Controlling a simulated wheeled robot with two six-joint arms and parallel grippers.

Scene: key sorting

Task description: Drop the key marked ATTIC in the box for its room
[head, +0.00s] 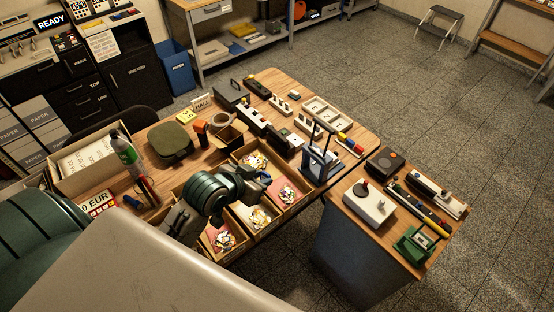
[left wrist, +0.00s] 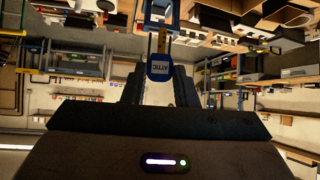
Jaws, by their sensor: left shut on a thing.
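My left gripper (head: 262,181) is shut on a key with a blue tag, the ATTIC key (left wrist: 159,68); the tag lettering is upside down in the left wrist view, between the fingers (left wrist: 158,88). In the head view, a blue bit of the tag (head: 267,179) shows at the fingertips, above the open cardboard boxes. Several boxes stand together: a front one (head: 221,240) with keys on pink, a middle one (head: 257,215), a right one (head: 286,192) with pink, and a back one (head: 255,160). Their room labels cannot be read. My right gripper is not in view.
A green bottle (head: 126,152) and a green pouch (head: 170,140) stand left of the boxes. A blue-framed device (head: 319,160) stands close on the right. A side table (head: 385,250) holds several small devices. A small open carton (head: 227,135) lies behind.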

